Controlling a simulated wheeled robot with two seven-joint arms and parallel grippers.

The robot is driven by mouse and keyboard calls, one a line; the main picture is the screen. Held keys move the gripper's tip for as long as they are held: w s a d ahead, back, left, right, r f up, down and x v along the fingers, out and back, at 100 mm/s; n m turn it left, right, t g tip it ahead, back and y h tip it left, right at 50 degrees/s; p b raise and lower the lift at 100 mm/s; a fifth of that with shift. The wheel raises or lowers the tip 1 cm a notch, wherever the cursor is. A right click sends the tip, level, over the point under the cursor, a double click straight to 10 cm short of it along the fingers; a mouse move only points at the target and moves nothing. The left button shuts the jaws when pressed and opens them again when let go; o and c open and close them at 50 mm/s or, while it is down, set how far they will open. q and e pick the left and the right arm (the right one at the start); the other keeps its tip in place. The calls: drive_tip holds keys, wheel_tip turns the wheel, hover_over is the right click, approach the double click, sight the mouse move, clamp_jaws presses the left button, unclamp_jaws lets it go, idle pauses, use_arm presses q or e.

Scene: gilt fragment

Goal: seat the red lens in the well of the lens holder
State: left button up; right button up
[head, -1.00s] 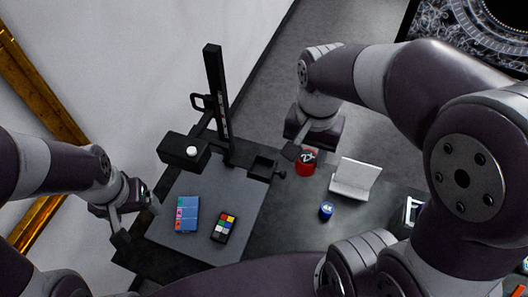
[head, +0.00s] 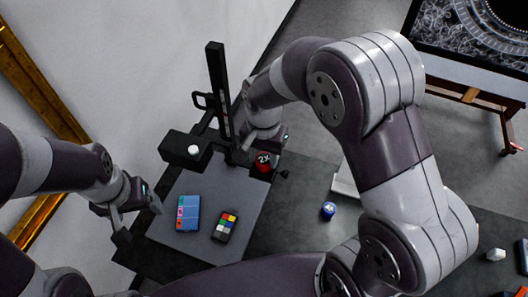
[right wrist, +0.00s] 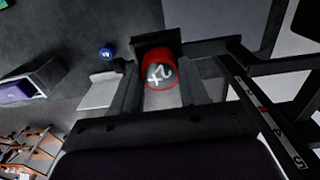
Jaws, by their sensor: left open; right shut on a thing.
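The red lens (head: 263,162), with a "2x" mark on its top, is between the fingers of my right gripper (head: 262,150). In the right wrist view my right gripper (right wrist: 160,88) is shut on the lens (right wrist: 159,70). The dark lens holder (right wrist: 157,39) shows just beyond the lens there; in the head view it is mostly hidden by lens and gripper, with a small knob (head: 284,173) at its side. I cannot tell whether the lens is above the well or in it. My left gripper (head: 140,203) is open and empty at the left of the stand.
A dark upright column (head: 217,92) stands close left of my right gripper. A black box with a white knob (head: 194,150), a blue card (head: 188,213) and a colour chart (head: 225,226) are nearby. A blue cylinder (head: 328,209) and a white angled piece (head: 343,184) lie to the right.

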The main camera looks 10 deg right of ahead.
sight(264, 158)
drive_tip(key=shift+f, duration=0.15)
drive_tip(key=o, duration=1.1)
drive_tip(key=shift+s, duration=0.15)
drive_tip(key=shift+c, duration=0.2)
drive_tip(key=shift+r, duration=0.25)
drive_tip(key=shift+w+r, duration=0.2)
drive_tip(key=shift+r, duration=0.1)
wheel_tip(264, 158, up, 4)
drive_tip(key=shift+r+b, duration=0.1)
drive_tip(key=shift+b, duration=0.7)
wheel_tip(264, 158, up, 7)
drive_tip(key=p, duration=0.5)
drive_tip(key=s+d+f+n+t, duration=0.2)
drive_tip(key=s+d+f+n, duration=0.45)
drive_tip(key=s+d, duration=0.2)
wheel_tip(264, 158, down, 15)
drive_tip(key=a+b, duration=0.1)
drive_tip(key=b, duration=1.5)
